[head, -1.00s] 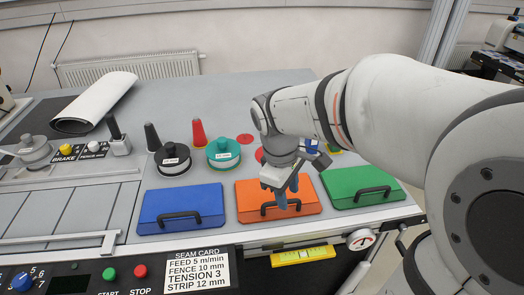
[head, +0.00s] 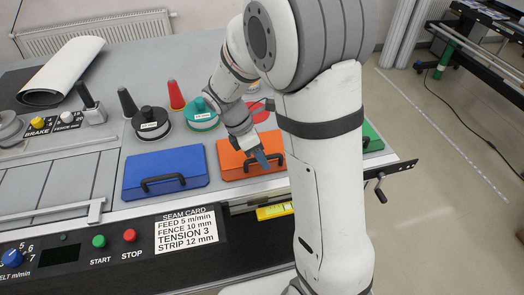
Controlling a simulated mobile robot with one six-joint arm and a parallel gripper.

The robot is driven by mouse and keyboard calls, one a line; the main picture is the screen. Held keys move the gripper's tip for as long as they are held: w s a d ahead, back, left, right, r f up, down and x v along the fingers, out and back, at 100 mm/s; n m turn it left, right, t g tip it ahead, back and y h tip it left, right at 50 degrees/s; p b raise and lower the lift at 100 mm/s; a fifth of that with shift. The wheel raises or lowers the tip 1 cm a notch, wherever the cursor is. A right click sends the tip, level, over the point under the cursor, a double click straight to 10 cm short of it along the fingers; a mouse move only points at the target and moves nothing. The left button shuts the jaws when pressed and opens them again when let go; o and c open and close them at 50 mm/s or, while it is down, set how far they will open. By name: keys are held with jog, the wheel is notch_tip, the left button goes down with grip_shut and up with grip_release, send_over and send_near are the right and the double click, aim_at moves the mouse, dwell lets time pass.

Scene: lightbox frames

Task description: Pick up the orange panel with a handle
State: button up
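The orange panel (head: 230,159) lies flat near the front edge of the grey table, between the blue panel (head: 165,165) and the green panel (head: 372,138). Its dark handle (head: 248,167) is at the front, partly hidden by my gripper. My arm hides the panel's right side and most of the green panel.
Behind the panels stand a black round weight (head: 150,122), a teal round weight (head: 201,114), a dark cone (head: 127,102) and a red cone (head: 175,95). A yellow level (head: 274,211) and a seam card (head: 186,231) are at the front. Floor is free at right.

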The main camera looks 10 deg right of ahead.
jog(key=shift+s+d+f, duration=0.2)
jog(key=shift+d+f, duration=0.05)
jog(key=shift+f, duration=0.25)
jog(key=shift+c, duration=0.6)
grip_shut()
